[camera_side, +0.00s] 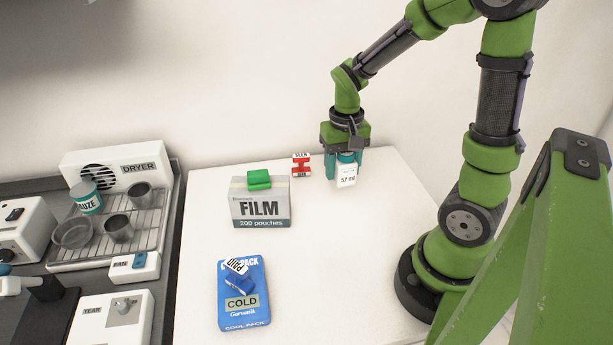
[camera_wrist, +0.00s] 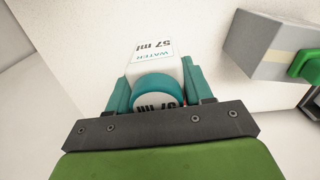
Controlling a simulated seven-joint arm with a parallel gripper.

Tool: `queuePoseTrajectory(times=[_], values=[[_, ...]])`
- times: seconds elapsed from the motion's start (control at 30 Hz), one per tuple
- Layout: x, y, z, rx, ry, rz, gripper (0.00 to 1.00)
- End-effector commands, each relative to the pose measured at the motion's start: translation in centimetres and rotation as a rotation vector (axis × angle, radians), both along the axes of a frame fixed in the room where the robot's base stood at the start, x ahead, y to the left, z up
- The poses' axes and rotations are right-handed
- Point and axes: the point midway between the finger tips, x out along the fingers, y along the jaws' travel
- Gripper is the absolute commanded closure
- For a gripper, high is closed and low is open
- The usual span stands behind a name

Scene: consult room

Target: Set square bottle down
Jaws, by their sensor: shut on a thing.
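The square bottle (camera_side: 346,176) is white with a teal cap and a "57 ml" label. My gripper (camera_side: 345,163) is shut on it near the cap, at the back of the white table (camera_side: 330,255). The bottle looks upright in the side view; I cannot tell whether its base touches the table. In the wrist view the bottle (camera_wrist: 155,62) sits between the teal fingers of my gripper (camera_wrist: 155,90), with its cap nearest the camera.
A red-and-white item (camera_side: 301,165) stands just left of the bottle. A grey FILM box (camera_side: 261,208) with a green piece (camera_side: 259,180) on top is further left. A blue cold pack (camera_side: 245,312) lies in front. The table's middle is clear.

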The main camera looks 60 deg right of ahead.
Motion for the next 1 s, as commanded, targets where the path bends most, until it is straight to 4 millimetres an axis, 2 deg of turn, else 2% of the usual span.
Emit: queuePoseTrajectory(times=[0.07, 0.2, 0.3, 0.37, 0.47, 0.8, 1.0], values=[[-1.5, -1.4, -0.2, 0.007, 0.015, -0.060, 0.80], [-5.0, -3.6, -2.1, 0.016, 0.026, -0.125, 0.80], [-7.0, -4.4, -3.4, 0.016, 0.022, -0.133, 0.80], [-7.4, -4.5, -3.9, 0.011, 0.014, -0.116, 0.80], [-6.4, -5.3, -4.2, 0.000, 0.004, -0.085, 0.80], [1.0, -10.4, -5.1, -0.001, 0.000, -0.080, 0.80], [4.2, -12.7, -5.4, -0.001, -0.001, -0.080, 0.80]])
